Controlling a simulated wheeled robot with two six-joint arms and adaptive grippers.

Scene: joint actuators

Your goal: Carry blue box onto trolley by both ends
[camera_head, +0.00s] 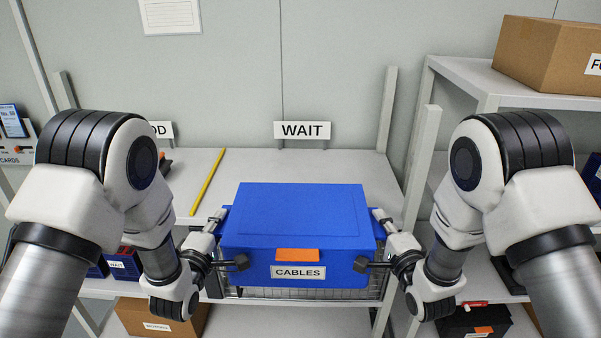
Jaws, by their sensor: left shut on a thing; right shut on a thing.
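The blue box (298,225) is in the middle of the head view, lid closed, with an orange patch and a CABLES label on its front. It looks level. My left gripper (232,240) is shut on the box's left end. My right gripper (373,241) is shut on its right end. The inner parts of both grips are partly hidden at the box's sides. A wire-mesh structure (300,318), perhaps the trolley, shows below and behind the box. I cannot tell whether the box touches anything underneath.
A shelf surface with a WAIT sign (302,130) lies behind the box, with a yellow stick (207,182) on it. A shelf rack on the right holds a cardboard box (548,55). Another cardboard box (160,318) sits low on the left. Upright posts stand close on the right.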

